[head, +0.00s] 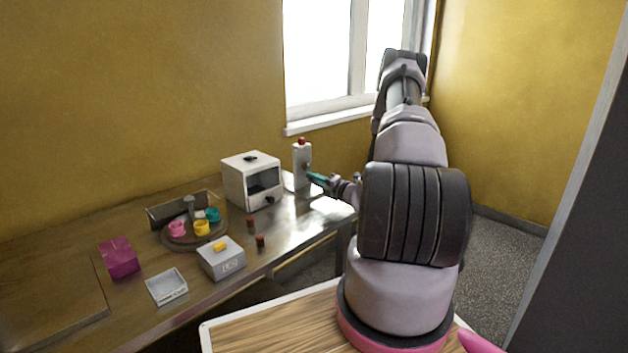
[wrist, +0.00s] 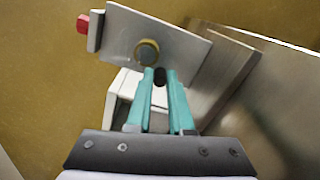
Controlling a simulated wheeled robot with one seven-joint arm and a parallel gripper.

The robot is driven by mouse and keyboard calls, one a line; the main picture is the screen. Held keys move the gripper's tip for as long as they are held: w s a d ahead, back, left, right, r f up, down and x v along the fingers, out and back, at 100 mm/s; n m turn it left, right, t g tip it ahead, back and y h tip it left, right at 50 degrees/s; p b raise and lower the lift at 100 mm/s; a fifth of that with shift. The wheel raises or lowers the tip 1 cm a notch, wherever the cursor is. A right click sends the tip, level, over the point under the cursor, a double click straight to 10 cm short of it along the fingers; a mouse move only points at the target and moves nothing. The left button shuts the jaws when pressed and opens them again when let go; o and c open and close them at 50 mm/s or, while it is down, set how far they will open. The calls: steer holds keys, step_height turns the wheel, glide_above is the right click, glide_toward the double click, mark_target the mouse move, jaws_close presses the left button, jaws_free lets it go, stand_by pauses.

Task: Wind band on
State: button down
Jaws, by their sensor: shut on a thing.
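A white upright control post (head: 301,158) with a red button (head: 302,141) on top stands at the back right of the table. In the wrist view its pale plate (wrist: 120,40) carries a round brass hub (wrist: 147,46), and the red button (wrist: 83,24) shows at upper left. My gripper (head: 309,175) is at the post's right face. In the wrist view its teal fingers are shut on a small black knob (wrist: 160,77) just by the hub. The fingers hide part of the knob and whatever joins it to the hub.
A white oven-like box (head: 240,185) with a dark window stands left of the post.

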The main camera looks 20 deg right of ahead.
steer(key=c, duration=0.8)
jaws_free()
steer(key=v, duration=1.1)
